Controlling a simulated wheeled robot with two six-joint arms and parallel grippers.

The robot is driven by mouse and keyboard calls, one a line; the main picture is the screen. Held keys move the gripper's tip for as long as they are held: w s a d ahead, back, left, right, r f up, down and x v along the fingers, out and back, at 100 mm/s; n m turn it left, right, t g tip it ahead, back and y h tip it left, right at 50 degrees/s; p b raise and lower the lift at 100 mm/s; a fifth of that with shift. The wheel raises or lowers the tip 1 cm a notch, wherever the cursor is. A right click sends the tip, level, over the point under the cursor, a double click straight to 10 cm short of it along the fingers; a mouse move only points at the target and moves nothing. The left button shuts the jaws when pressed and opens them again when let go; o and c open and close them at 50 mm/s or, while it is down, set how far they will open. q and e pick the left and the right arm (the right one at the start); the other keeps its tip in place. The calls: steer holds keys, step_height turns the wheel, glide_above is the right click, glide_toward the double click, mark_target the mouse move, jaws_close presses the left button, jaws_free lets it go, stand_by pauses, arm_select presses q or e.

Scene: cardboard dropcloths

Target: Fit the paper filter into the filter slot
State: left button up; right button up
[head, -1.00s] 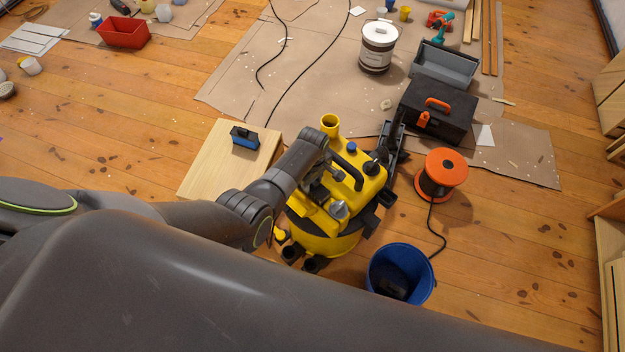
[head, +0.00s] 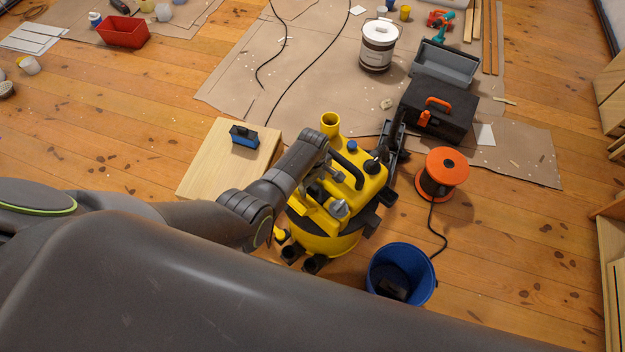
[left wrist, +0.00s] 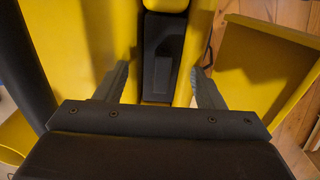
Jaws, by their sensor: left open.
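The yellow vacuum (head: 352,215) stands on the wooden floor in the middle of the head view. My left gripper (head: 337,185) is over its top, pointing down, partly hidden by my own wrist. In the left wrist view, my open left gripper (left wrist: 160,88) has one finger each side of a dark block (left wrist: 162,55) between yellow walls; I cannot tell whether it touches them. I cannot tell whether this block is a filter or part of the slot. A blue block with a dark top (head: 245,137) lies on a pale wooden box; it may be the paper filter. My right gripper is out of view.
The pale wooden box (head: 205,170) is left of the vacuum. A blue bucket (head: 400,262) with a dark object inside stands in front, at right. An orange cable reel (head: 443,168) and a black toolbox (head: 445,112) stand to the right. A yellow flap (left wrist: 265,70) stands beside the right finger.

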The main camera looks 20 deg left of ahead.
arm_select(q)
steer(key=shift+r, duration=0.35)
step_height(320, 180, up, 17)
steer(key=p, duration=0.4)
steer(key=shift+f+p, duration=0.15)
steer(key=shift+p, duration=0.25)
